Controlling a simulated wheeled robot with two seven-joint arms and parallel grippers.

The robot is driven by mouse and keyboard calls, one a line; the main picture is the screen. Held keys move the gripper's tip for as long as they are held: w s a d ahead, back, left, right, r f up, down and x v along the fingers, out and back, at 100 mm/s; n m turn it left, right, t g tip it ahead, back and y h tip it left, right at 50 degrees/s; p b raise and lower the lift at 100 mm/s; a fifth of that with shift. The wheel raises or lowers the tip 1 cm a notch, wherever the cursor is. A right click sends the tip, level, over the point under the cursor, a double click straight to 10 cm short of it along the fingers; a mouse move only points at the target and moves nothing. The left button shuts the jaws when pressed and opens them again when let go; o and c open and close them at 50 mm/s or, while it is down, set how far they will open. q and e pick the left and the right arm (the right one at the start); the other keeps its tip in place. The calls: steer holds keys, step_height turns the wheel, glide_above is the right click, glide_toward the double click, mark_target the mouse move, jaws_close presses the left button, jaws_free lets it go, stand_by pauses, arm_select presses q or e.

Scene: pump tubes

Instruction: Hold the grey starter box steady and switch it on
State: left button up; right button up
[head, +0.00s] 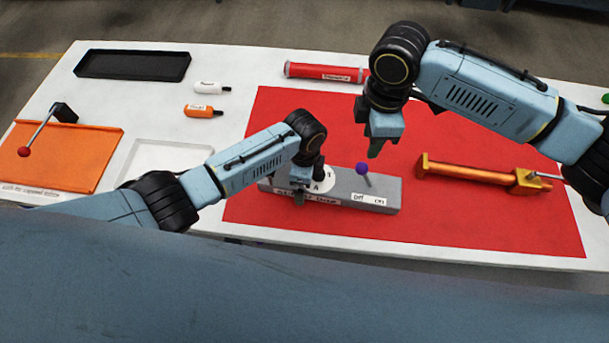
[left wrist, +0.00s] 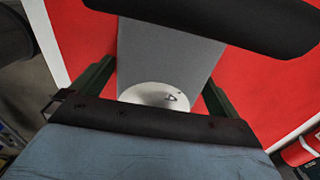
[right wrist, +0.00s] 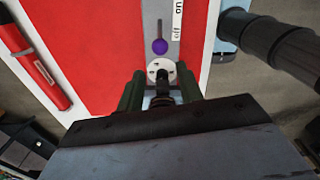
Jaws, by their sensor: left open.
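The grey starter box (head: 385,196) lies on the red mat, with a purple-knobbed lever (head: 362,169), a white round dial (head: 327,182) and an Off/On label (head: 369,200). The lever leans toward the Off side. My left gripper (head: 299,195) is open at the box's left part; in the left wrist view its fingers (left wrist: 158,78) stand either side of the grey box (left wrist: 165,55). My right gripper (head: 376,152) is above and behind the lever, apart from it. In the right wrist view its fingers (right wrist: 160,72) are apart, with the purple knob (right wrist: 160,46) beyond them.
An orange-and-brass pump (head: 465,172) lies on the mat to the right. A red tube (head: 325,71) lies at the back. An orange board with a red-knobbed lever (head: 70,150), a white tray (head: 165,143) and a black tray (head: 132,65) are at left.

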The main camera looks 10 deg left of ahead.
arm_select(q)
steer(key=shift+f, duration=0.1)
steer(key=shift+c, duration=0.4)
steer(key=c, duration=1.2)
steer(key=shift+c, duration=0.2)
arm_select(e)
steer(key=shift+s+a, duration=0.1)
steer(key=c, duration=0.4)
steer(key=shift+s+a+f+g+y, duration=0.15)
steer(key=shift+s+a+y, duration=0.1)
steer(key=shift+y, duration=0.3)
steer(key=shift+s+a+g+y, duration=0.1)
steer(key=shift+a+g+y, duration=0.1)
steer(key=shift+y, duration=0.35)
jaws_close()
steer(key=shift+w+d+r+y, duration=0.1)
steer(key=shift+d+r+y, duration=0.1)
steer(key=shift+y, duration=0.8)
steer(key=shift+w+d+r+y, duration=0.1)
steer(key=shift+r+y, duration=0.05)
steer(key=shift+y, duration=0.85)
